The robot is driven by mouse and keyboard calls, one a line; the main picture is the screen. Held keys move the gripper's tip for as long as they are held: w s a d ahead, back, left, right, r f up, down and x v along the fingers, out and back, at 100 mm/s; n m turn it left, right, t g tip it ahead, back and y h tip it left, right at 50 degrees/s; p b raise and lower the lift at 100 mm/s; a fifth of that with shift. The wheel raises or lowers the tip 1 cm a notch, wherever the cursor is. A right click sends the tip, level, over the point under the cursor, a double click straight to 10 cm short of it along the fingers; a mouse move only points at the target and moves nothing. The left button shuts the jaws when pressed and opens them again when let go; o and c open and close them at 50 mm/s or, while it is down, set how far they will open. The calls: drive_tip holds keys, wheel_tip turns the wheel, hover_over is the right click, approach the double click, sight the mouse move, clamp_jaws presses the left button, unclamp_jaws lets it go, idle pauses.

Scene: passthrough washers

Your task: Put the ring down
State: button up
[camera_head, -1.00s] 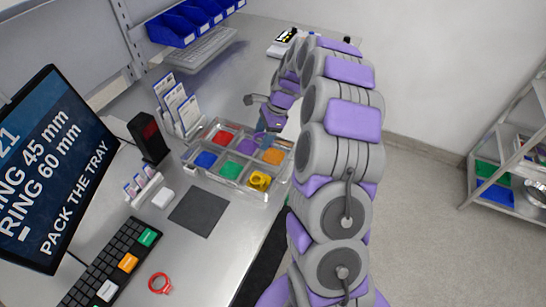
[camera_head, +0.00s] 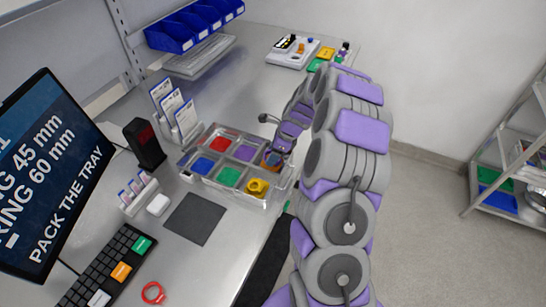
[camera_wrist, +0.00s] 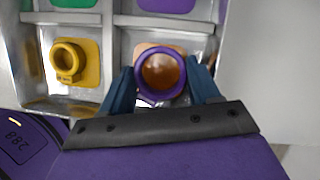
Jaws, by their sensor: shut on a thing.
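A purple ring (camera_wrist: 161,95) is held between the two blue fingers of my gripper (camera_wrist: 162,76) in the wrist view. The gripper is shut on it. The ring is over the orange compartment of the clear sorting tray (camera_wrist: 108,50), and the orange pad shows through its hole. I cannot tell whether it touches the pad. In the head view my gripper (camera_head: 272,161) is low at the tray's right side, partly covering the orange compartment. The ring is not clear there. A yellow ring (camera_wrist: 68,62) lies in the neighbouring yellow compartment.
The tray's red (camera_head: 222,142), purple, blue and green compartments look free of rings. A red ring (camera_head: 153,293) lies on the bench near the keyboard (camera_head: 108,266). A dark mat (camera_head: 195,219) is in front of the tray. Card holders (camera_head: 186,118) stand behind it.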

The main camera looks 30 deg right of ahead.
drive_tip(key=shift+d+f, duration=0.1)
drive_tip(key=shift+f, duration=0.75)
drive_tip(key=o, duration=0.7)
drive_tip(key=shift+a, duration=0.2)
drive_tip(key=shift+o, duration=0.2)
drive_tip(key=p+v, duration=0.2)
drive_tip(key=v, duration=1)
drive_tip(key=shift+p, duration=0.3)
